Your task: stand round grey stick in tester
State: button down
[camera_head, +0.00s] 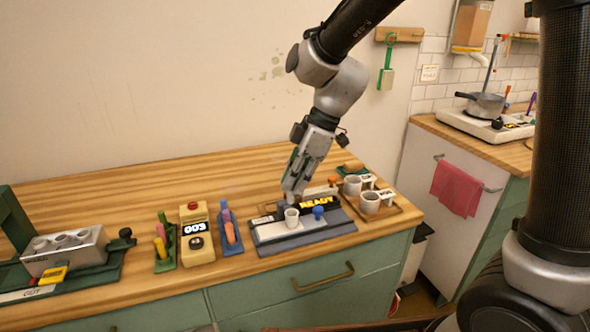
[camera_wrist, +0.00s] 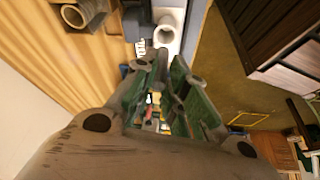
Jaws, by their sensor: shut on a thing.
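The tester (camera_head: 305,238) is a low grey and blue block with a lit "READY" display (camera_head: 316,202), a pale round cup (camera_head: 291,218) and a blue knob (camera_head: 318,212). My gripper (camera_head: 291,191) points down just above and behind the cup, with its jaws closed on a thin thing. That thing is mostly hidden between the fingers; it appears to be the round grey stick, and its lower end cannot be made out. In the wrist view my gripper (camera_wrist: 170,65) is seen from behind, with a pale cup (camera_wrist: 163,35) beyond the fingertips.
Left of the tester stand a rack of pink and purple sticks (camera_head: 229,230), a beige box reading "003" (camera_head: 196,235) and a green rack (camera_head: 164,243). White cups (camera_head: 370,202) stand on a wooden tray at right. A metal block with holes (camera_head: 66,252) is far left.

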jog(key=shift+f, duration=3.3)
jog(key=c, duration=1.4)
grip_release()
jog(key=shift+o, duration=0.2)
jog(key=v, duration=1.2)
